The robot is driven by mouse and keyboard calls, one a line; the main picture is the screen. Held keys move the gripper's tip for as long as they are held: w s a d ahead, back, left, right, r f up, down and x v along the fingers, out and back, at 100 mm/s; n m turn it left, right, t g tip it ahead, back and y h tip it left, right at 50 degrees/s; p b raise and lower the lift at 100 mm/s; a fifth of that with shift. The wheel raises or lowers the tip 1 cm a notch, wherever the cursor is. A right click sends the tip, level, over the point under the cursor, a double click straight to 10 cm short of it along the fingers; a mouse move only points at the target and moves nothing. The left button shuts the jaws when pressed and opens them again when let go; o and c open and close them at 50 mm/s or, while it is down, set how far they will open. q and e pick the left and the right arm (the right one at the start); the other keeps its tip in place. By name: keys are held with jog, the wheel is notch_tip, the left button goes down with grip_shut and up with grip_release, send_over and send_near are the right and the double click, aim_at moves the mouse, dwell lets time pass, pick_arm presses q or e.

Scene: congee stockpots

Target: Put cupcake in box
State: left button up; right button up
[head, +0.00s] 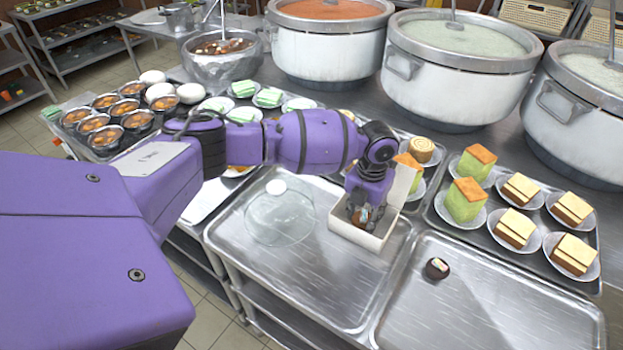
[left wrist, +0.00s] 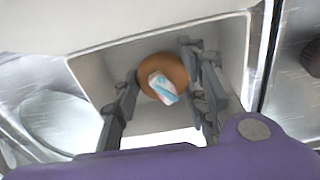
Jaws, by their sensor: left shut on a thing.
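A white open box (head: 345,229) stands on a metal tray, with its lid (head: 401,187) raised at the back right. My left gripper (head: 362,215) points down into the box and is shut on a brown cupcake with a white and blue top. In the left wrist view the cupcake (left wrist: 164,82) shows between the fingers (left wrist: 160,92), inside the box walls (left wrist: 95,68). Whether it touches the box floor cannot be told. A second, dark cupcake (head: 437,268) with a pale top lies on the right tray. My right gripper is out of view.
Plates of cake slices (head: 520,190) fill a tray (head: 505,262) at the right. Large stockpots (head: 455,75) line the back. The right front tray (head: 490,315) is mostly free.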

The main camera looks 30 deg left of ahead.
aim_at(364, 213)
pick_arm(q)
jog(key=shift+f, duration=0.1)
jog(key=o, duration=1.2)
jog(key=shift+w, duration=0.1)
jog(key=shift+c, duration=0.2)
notch_tip(364, 213, up, 12)
jog(key=shift+r, duration=0.25)
